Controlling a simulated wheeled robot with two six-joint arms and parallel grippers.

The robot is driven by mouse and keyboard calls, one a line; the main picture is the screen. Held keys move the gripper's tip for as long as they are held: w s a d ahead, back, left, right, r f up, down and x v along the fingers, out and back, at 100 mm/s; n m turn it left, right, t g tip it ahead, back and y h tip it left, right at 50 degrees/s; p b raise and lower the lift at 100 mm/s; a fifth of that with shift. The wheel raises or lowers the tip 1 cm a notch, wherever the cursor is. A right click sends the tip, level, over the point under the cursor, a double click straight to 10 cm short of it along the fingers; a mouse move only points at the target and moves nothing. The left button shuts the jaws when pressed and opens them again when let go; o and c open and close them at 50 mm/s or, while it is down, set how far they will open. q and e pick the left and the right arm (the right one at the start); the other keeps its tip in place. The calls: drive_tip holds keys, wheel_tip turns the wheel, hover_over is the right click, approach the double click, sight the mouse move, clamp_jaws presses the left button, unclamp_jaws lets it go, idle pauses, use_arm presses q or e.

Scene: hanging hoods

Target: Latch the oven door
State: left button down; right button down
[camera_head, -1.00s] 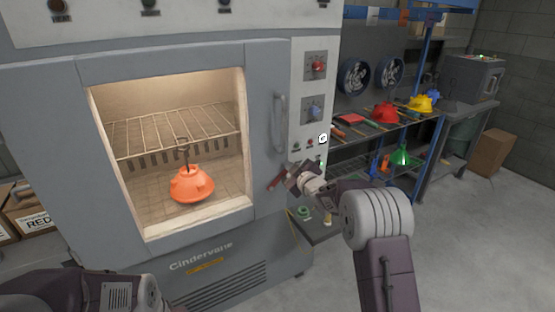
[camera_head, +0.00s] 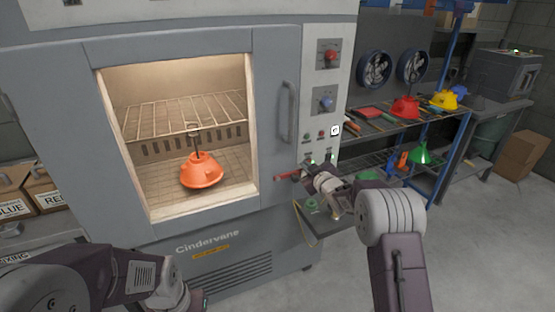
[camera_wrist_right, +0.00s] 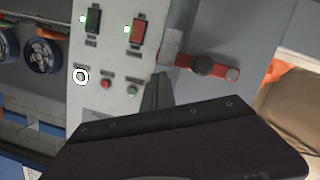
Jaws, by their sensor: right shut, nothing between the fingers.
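The grey oven door (camera_head: 268,80) lies against the oven front, with a lit window and a vertical bar handle (camera_head: 288,112). A red latch lever (camera_head: 287,176) sits low on the door's right edge, nearly level. In the right wrist view the lever (camera_wrist_right: 222,72) has a dark round pivot, and its left end meets a grey bracket (camera_wrist_right: 172,46) at the panel edge. My right gripper (camera_head: 309,172) is just right of the lever. Its shut, empty fingers (camera_wrist_right: 157,92) show near the bracket; contact cannot be told. My left arm shows at bottom left, its fingers out of view.
An orange hood (camera_head: 201,171) hangs inside the oven below a wire rack (camera_head: 180,118). The control panel (camera_head: 328,75) with knobs and switches is beside the door. A small shelf (camera_head: 325,222) is below my right gripper. A bench with hoods and tools stands right.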

idle(0.4)
